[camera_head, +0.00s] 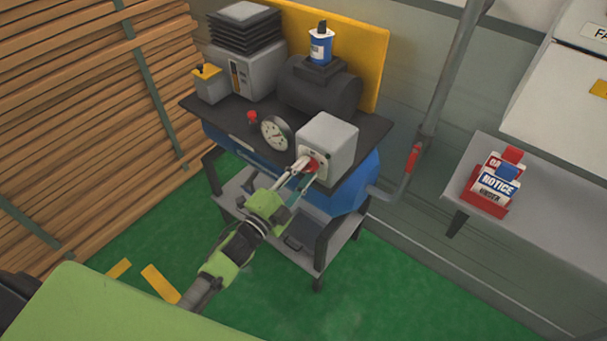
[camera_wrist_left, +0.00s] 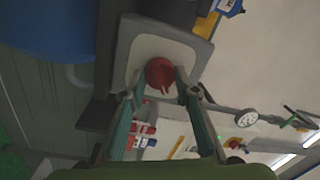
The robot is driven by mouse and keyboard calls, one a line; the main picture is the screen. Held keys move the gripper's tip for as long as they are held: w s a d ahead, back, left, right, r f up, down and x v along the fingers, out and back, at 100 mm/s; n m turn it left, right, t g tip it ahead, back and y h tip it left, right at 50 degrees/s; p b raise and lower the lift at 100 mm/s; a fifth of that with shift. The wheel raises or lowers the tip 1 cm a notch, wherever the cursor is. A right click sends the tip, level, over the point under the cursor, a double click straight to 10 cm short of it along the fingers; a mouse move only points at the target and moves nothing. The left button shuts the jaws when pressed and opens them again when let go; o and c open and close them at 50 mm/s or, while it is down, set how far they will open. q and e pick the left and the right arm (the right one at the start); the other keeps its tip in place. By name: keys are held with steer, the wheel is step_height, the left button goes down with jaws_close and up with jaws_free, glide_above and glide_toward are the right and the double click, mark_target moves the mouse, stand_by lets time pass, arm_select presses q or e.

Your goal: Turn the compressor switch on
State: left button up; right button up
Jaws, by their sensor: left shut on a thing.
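The compressor (camera_head: 369,183) has a blue tank under a dark top plate on a wheeled stand. A grey switch box (camera_head: 334,141) sits at the plate's right front corner, with a red rotary switch on its front face. The switch knob (camera_wrist_left: 159,73) shows in the left wrist view on a pale panel. My left gripper (camera_head: 309,167) is at the box front with its fingers around the knob, shut on it. The fingers partly hide the knob in the head view. My right gripper is not in view.
A pressure gauge (camera_head: 277,133) and a small red valve (camera_head: 252,117) stand left of the box. A blue-and-white can (camera_head: 321,45) stands on the motor behind. A pipe with a red handle (camera_head: 414,157) runs at right, beside a grey shelf (camera_head: 550,205). Stacked planks (camera_head: 80,110) line the left.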

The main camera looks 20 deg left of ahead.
arm_select(q)
steer(key=shift+m, duration=0.6)
steer(key=o, duration=1.1)
steer(key=v, duration=1.2)
steer(key=shift+a, duration=0.1)
